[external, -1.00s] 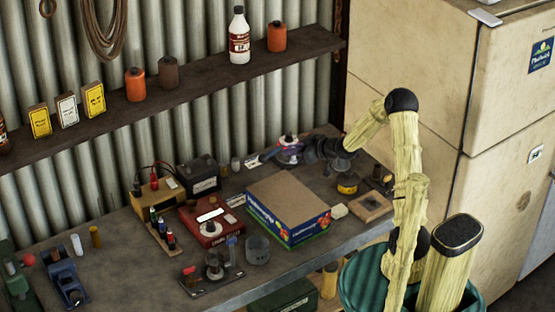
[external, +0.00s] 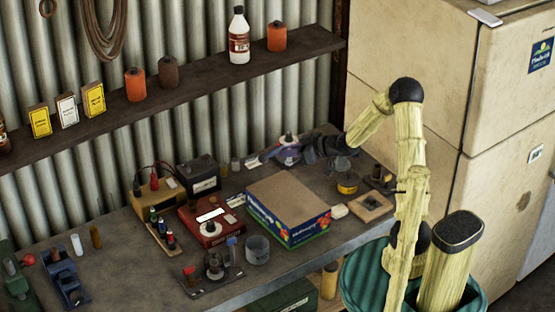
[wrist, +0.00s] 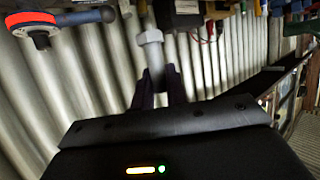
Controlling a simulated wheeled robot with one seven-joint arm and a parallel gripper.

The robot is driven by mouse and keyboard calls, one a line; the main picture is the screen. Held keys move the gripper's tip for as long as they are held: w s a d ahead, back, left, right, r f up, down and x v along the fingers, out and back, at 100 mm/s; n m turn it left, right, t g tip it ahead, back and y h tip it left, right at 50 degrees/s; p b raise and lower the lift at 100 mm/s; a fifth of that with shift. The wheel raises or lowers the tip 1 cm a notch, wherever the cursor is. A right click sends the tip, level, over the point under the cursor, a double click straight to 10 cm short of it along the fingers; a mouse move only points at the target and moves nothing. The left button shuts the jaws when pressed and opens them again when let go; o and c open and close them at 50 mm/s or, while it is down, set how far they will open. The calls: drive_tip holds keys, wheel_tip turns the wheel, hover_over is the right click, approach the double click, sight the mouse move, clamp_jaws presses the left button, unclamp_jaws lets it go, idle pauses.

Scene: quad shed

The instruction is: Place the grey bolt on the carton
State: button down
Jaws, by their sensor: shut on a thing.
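The grey bolt (wrist: 151,40) stands out between the fingertips of my gripper (wrist: 157,80) in the wrist view. My gripper is shut on it. In the external view my gripper (external: 272,153) points left above the back of the bench, behind the carton, and the bolt (external: 253,161) shows only as a small pale shape at its tip. The carton (external: 290,199) is a closed box with a plain brown top and blue printed sides. It sits on the bench in front of my gripper, and its top is bare.
A tool with a red ring and blue handle (wrist: 45,25) is near my gripper. A black battery (external: 198,175) and a red meter (external: 211,220) stand left of the carton. A shelf (external: 200,80) runs above.

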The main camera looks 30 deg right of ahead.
drive_tip(key=s+a+r+n+g+y+p, duration=0.2)
drive_tip(key=s+a+r, duration=0.3)
drive_tip(key=s, duration=0.4)
drive_tip(key=shift+a+r+n, duration=0.3)
drive_tip(key=shift+a+n, duration=0.1)
drive_tip(key=shift+a, duration=0.5)
drive_tip(key=shift+f, duration=0.15)
drive_tip(key=shift+w+f, duration=0.1)
drive_tip(key=shift+f, duration=2.7)
hover_over(288, 198)
drive_tip(key=shift+f, duration=2.1)
